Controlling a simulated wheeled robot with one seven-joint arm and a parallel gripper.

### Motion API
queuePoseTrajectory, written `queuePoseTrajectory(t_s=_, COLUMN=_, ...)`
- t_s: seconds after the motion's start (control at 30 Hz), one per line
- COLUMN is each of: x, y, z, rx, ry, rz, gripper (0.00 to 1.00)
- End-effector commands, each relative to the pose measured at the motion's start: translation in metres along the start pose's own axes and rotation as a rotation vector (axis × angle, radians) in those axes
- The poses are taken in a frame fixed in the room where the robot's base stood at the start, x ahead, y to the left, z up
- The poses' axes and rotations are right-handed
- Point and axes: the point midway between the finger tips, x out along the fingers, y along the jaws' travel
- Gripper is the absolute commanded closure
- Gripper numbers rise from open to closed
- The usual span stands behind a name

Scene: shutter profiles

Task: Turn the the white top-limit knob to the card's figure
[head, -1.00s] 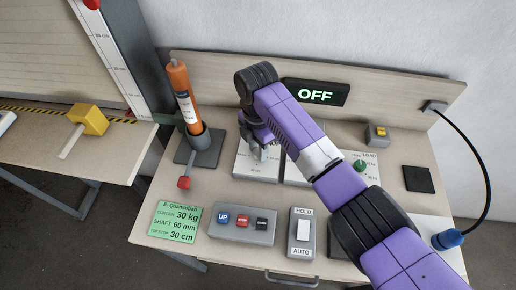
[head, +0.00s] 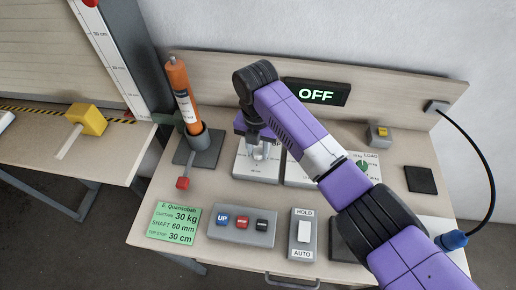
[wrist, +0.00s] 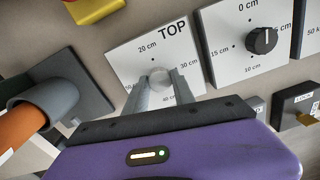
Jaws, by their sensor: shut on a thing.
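My gripper (wrist: 160,88) is shut on the knob, one finger on each side. It also shows in the head view, with my gripper (head: 258,153) coming down over the plate (head: 244,172). I cannot make out the knob's pointer mark. The green card (head: 174,222) lies at the bench's front left and reads 30 kg, 60 mm and, for the top stop, 30 cm.
A black knob (wrist: 262,40) on another scale plate stands right of the TOP plate. An orange tube (head: 184,92) stands in a grey holder at the left. A button box (head: 242,226) and HOLD/AUTO switch (head: 302,235) are in front. The display (head: 316,94) reads OFF.

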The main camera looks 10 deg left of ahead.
Motion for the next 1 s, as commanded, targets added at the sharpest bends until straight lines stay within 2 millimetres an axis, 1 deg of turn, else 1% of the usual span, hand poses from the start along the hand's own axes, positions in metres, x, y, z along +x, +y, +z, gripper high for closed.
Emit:
queuePoseTrajectory(t_s=0.4, x=-0.002, y=0.001, z=0.000, rx=-0.007, ry=-0.001, rz=0.002, gripper=1.00)
queuePoseTrajectory(t_s=0.43, x=-0.002, y=0.001, z=0.000, rx=-0.007, ry=-0.001, rz=0.002, gripper=0.64)
queuePoseTrajectory(t_s=0.5, x=-0.001, y=0.001, z=0.000, rx=-0.006, ry=-0.001, rz=0.001, gripper=0.50)
queuePoseTrajectory(t_s=0.53, x=-0.001, y=0.001, z=0.000, rx=-0.006, ry=-0.001, rz=0.001, gripper=0.48)
queuePoseTrajectory(t_s=0.87, x=-0.002, y=0.000, z=0.000, rx=-0.005, ry=-0.001, rz=0.001, gripper=0.48)
queuePoseTrajectory(t_s=1.0, x=-0.015, y=0.001, z=0.001, rx=-0.005, ry=-0.003, rz=0.002, gripper=0.48)
